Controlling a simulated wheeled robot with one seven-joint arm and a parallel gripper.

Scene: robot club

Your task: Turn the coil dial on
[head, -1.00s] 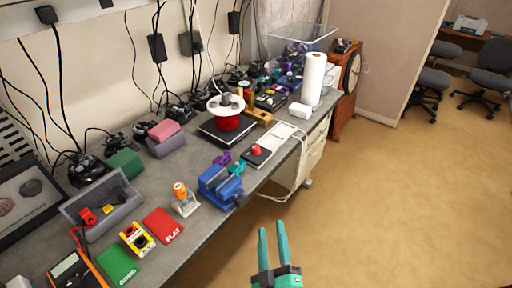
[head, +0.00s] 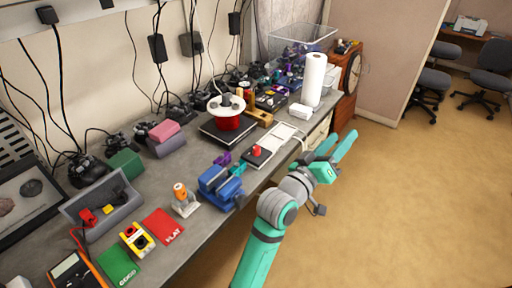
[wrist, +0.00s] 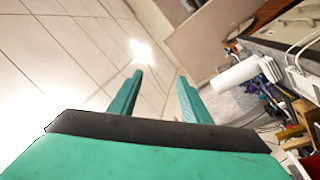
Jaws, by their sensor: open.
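A red knob (head: 257,150) sits on a small dark block at the near end of a pale panel (head: 280,141), by the bench's front edge; I cannot tell for certain that it is the coil dial, nor read its setting. Behind it, a red coil spool (head: 228,123) with a white top disc stands on a black base (head: 213,133). My gripper (head: 341,143) is open and empty, right of the knob and out past the bench edge, not touching anything. In the wrist view its fingers (wrist: 160,80) are apart, with ceiling between them.
A blue vise (head: 219,187) stands on the front edge, left of the knob. A paper towel roll (head: 314,80) stands behind the panel. A white cable hangs over the bench edge. The floor (head: 400,200) right of the bench is clear.

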